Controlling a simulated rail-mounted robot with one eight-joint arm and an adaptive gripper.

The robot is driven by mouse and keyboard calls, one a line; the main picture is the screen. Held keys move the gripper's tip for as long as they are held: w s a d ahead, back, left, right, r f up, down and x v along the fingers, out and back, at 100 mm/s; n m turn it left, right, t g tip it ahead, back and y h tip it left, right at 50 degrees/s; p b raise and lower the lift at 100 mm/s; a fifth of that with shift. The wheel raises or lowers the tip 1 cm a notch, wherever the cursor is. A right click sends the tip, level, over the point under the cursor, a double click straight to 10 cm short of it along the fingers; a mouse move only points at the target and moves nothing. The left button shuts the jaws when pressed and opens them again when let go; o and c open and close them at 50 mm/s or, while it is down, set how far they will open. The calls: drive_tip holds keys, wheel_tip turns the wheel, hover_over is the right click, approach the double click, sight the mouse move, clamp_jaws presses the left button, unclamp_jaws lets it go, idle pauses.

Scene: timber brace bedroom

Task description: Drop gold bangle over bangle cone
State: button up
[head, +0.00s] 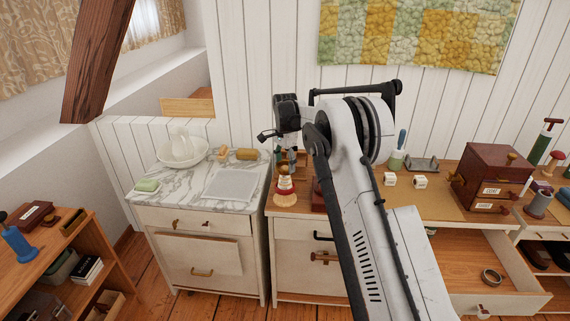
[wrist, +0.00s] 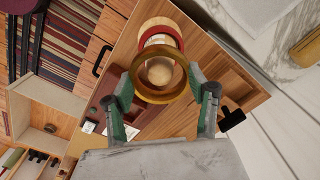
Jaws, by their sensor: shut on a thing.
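My gripper (wrist: 160,87) is shut on the gold bangle (wrist: 161,98), with a green-padded fingertip on each side of the ring. The bangle cone (head: 285,185) stands upright on the wooden top, cream with red bands. In the wrist view the cone (wrist: 158,41) lies beyond the bangle, and its pale rounded tip shows through the ring opening. In the head view my gripper (head: 286,156) points down just above the cone. The bangle is hard to make out there, and I cannot tell the exact gap between ring and tip.
A marble-topped cabinet (head: 228,184) with a white bowl (head: 182,152) stands at left. A dark wooden box (head: 490,178) and small white blocks sit on the right. An open drawer (head: 463,277) holds a ring-shaped thing (head: 491,276). A wooden tray (wrist: 236,88) lies near the cone.

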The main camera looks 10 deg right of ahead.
drive_tip(key=o, duration=1.2)
drive_tip(key=shift+r, duration=0.15)
wheel_tip(320, 180, up, 12)
drive_tip(key=shift+f, duration=0.1)
